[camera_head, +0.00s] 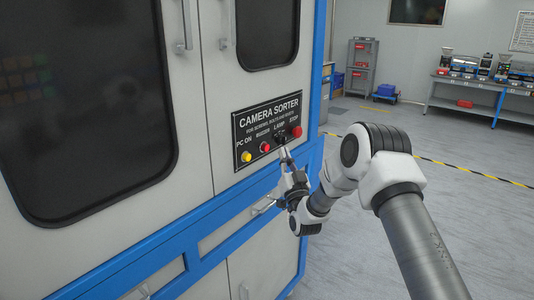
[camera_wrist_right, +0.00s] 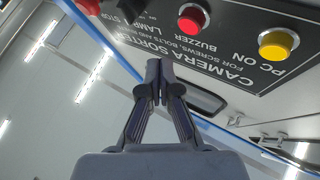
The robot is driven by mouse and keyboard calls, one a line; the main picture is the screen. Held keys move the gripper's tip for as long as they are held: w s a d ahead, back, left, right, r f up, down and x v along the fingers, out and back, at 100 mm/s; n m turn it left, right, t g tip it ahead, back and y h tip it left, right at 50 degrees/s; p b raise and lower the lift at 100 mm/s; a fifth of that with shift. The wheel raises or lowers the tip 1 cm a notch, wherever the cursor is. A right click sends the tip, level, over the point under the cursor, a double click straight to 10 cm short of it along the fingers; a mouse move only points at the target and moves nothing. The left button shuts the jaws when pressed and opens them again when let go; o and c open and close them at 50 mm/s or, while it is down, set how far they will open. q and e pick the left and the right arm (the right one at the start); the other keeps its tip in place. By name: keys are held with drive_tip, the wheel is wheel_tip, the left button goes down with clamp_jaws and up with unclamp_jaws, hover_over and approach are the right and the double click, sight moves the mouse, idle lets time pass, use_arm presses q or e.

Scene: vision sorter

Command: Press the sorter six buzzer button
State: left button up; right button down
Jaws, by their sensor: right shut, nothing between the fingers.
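The camera sorter panel (camera_head: 262,120) is a black plate with white lettering on the sorter's front. The red buzzer button (camera_head: 265,147) sits between the yellow PC ON button (camera_head: 246,157) and the black lamp switch (camera_head: 280,137). The red stop button (camera_head: 297,131) is at the panel's right end. The wrist view shows the panel upside down, with the buzzer button (camera_wrist_right: 192,18) near the top edge. My right gripper (camera_head: 284,152) is shut and empty, its tips just below the lamp switch, right of the buzzer button. Contact with the panel cannot be told. My left gripper is out of view.
The sorter's grey doors (camera_head: 205,100) carry projecting metal handles (camera_head: 186,25), with blue frame edges (camera_head: 170,260) around them. Open floor (camera_head: 480,220) lies to the right. A workbench (camera_head: 480,90) and a shelf (camera_head: 360,65) stand far back.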

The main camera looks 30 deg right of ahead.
sight(265, 148)
drive_tip(key=shift+w+a+b, duration=0.3)
drive_tip(key=shift+w+b, duration=0.05)
drive_tip(key=shift+w, duration=0.35)
drive_tip(key=shift+w+a+b, duration=0.3)
drive_tip(key=shift+w+b, duration=0.05)
drive_tip(key=shift+w, duration=0.35)
drive_tip(key=shift+w+a+b, duration=0.2)
drive_tip(key=shift+w+b, duration=0.15)
drive_tip(key=shift+w, duration=0.05)
drive_tip(key=shift+w+a+b, duration=0.15)
drive_tip(key=shift+w+b, duration=0.2)
idle(0.9)
drive_tip(key=shift+s, duration=0.1)
drive_tip(key=shift+s+d, duration=0.35)
drive_tip(key=shift+s, duration=0.35)
